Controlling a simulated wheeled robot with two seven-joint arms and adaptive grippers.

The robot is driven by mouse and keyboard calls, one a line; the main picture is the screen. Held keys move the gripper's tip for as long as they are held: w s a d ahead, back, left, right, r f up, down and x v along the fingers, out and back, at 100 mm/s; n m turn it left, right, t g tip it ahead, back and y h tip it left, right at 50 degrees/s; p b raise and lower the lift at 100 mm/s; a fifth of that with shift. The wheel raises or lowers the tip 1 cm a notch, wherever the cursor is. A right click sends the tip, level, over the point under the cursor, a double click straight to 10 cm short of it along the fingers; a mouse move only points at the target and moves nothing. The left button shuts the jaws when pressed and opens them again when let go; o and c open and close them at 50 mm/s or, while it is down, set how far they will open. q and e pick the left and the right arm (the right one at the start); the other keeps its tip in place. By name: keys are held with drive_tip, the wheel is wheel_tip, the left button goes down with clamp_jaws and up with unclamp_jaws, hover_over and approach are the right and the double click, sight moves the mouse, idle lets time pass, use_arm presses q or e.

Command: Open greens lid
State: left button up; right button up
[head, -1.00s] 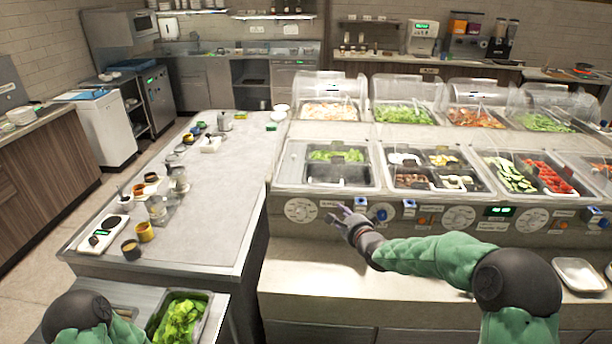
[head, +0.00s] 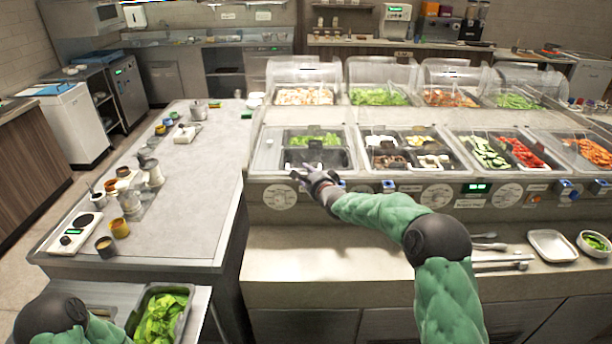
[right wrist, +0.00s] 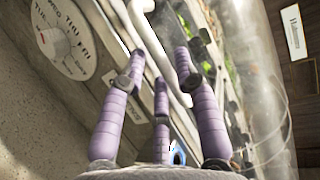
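The front-left well of the sauce counter holds greens (head: 316,139) behind a dark empty-looking pan section (head: 325,158). A clear lid seems to cover this well; its edges are hard to make out in the head view. In the right wrist view, a pale handle bar (right wrist: 150,62) runs between and beyond my purple fingers, beside clear lid plastic (right wrist: 258,85). My right gripper (head: 306,174) is at the front edge of this well, fingers spread. I cannot tell whether they touch the bar. My left gripper is out of view; only part of that arm shows.
Domed clear lids (head: 378,72) cover the back row of wells. More front wells lie to the right. A day dial (right wrist: 62,40) is on the counter face. A tray of lettuce (head: 162,318) is at lower left. Tongs (head: 500,262) and a white tray (head: 552,246) lie on the front ledge.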

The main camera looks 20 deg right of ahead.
drive_tip(key=shift+w, duration=0.35)
drive_tip(key=shift+a, duration=0.1)
clamp_jaws()
drive_tip(key=shift+r, duration=0.1)
